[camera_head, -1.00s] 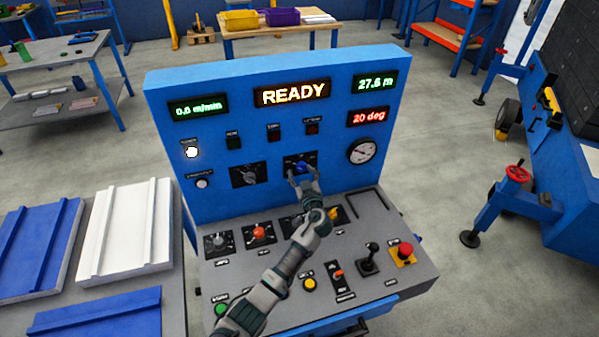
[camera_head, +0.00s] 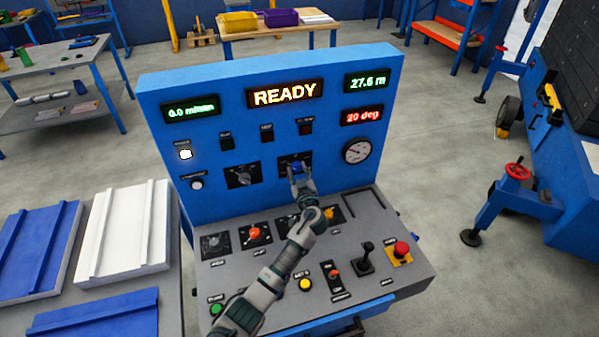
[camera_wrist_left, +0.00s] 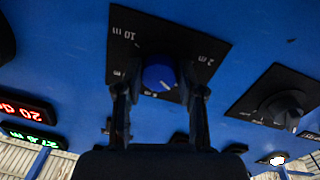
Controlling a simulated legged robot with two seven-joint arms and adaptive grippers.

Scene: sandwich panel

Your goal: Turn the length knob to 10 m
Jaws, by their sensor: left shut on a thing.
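The blue length knob (camera_wrist_left: 159,74) sits on a black plate (camera_wrist_left: 190,47) on the upright blue panel. In the wrist view the plate appears turned over, with "10 m" at upper left and "2 m" at right; other marks are partly hidden. A pale pointer line shows on the knob's lower part, away from the "10 m" mark. My left gripper (camera_wrist_left: 160,98) is shut on the knob, one finger on each side. In the head view the gripper (camera_head: 301,186) covers much of the knob (camera_head: 296,168). My right gripper is not in view.
A second knob (camera_head: 243,175) is left of the length knob. The display (camera_head: 366,82) reads 27.6 m and another (camera_head: 283,94) reads READY. The sloped console (camera_head: 225,276) below carries several knobs, a joystick (camera_head: 366,256) and a red emergency button (camera_head: 401,249).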

